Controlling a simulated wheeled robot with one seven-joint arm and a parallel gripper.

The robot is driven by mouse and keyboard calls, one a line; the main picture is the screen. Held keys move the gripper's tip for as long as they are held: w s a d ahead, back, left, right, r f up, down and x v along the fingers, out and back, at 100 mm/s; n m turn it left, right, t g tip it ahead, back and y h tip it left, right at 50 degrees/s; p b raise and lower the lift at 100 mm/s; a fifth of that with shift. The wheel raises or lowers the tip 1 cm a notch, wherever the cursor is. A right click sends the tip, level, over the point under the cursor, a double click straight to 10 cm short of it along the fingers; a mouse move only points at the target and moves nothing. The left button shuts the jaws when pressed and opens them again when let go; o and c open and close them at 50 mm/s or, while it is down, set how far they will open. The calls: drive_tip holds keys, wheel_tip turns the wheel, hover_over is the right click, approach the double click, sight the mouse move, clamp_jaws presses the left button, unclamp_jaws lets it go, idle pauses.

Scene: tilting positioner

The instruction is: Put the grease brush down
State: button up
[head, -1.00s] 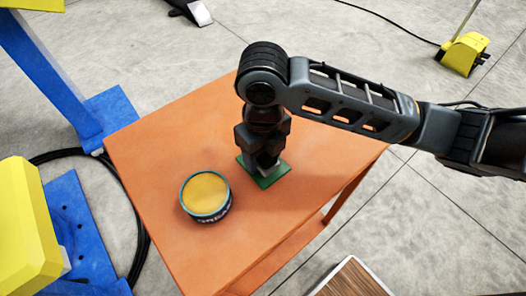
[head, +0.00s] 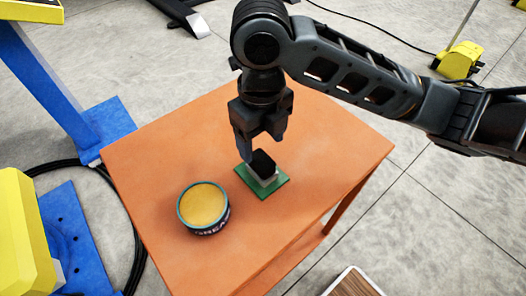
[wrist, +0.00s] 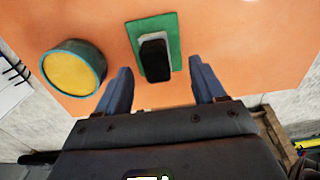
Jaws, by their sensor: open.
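The grease brush (head: 263,163) stands on a green pad (head: 272,189) on the orange table; its black top shows, with a pale part below. In the wrist view the brush (wrist: 155,60) lies between and beyond my fingertips, on the green pad (wrist: 171,25). My gripper (head: 261,148) is open and empty, just above the brush and apart from it. The brush's lower end is hard to make out.
A round grease tin (head: 204,206) with yellow contents stands left of the pad; it also shows in the wrist view (wrist: 74,70). The orange table (head: 160,150) is otherwise clear. A blue post (head: 55,80) and a yellow block (head: 22,232) stand to the left.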

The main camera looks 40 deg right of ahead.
drive_tip(key=shift+r, duration=0.3)
